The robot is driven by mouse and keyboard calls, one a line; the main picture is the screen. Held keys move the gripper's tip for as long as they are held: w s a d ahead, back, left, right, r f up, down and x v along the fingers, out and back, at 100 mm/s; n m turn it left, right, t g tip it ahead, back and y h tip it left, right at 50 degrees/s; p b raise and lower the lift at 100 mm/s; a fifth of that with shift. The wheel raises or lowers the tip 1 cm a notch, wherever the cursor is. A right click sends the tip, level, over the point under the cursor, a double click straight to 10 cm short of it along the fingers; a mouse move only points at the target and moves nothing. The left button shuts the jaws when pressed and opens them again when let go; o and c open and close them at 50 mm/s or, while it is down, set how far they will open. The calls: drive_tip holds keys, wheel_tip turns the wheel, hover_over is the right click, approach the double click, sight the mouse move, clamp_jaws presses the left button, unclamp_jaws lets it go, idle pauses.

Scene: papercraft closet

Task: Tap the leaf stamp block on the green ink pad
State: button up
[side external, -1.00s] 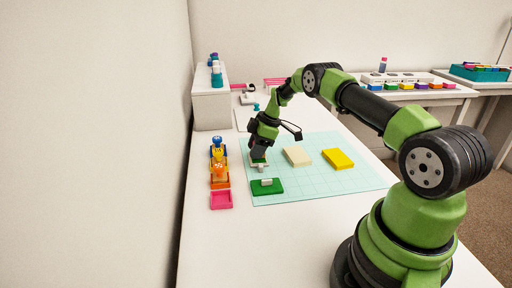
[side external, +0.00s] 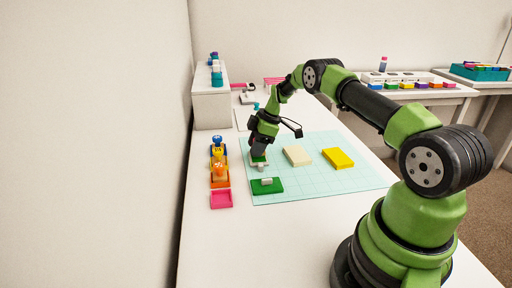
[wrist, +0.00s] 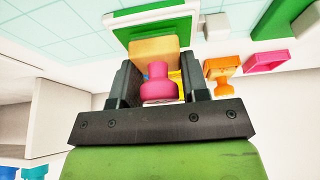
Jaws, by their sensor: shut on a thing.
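My gripper (wrist: 158,85) is shut on a stamp block (wrist: 153,52) with a pink round handle (wrist: 158,78). The block is light wood, and its stamping face is turned away, so no leaf design shows. In the wrist view a green ink pad (wrist: 150,14) with a pale inner border lies just beyond the block. In the side view my gripper (side external: 258,152) is low over the left part of the mat, with a bit of green right below it. I cannot tell whether block and pad touch.
A dark green block (side external: 267,187) lies on the cutting mat (side external: 320,185) nearer the camera. Cream (side external: 297,156) and yellow (side external: 338,158) blocks lie to the right. Orange (side external: 220,181) and pink (side external: 221,199) trays stand left. A white shelf box (side external: 210,108) stands behind.

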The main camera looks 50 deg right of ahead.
drive_tip(key=shift+r, duration=0.25)
drive_tip(key=shift+f, duration=0.7)
idle(1.0)
drive_tip(key=shift+r, duration=0.1)
drive_tip(key=shift+r, duration=0.65)
drive_tip(key=shift+f, duration=0.75)
idle(0.6)
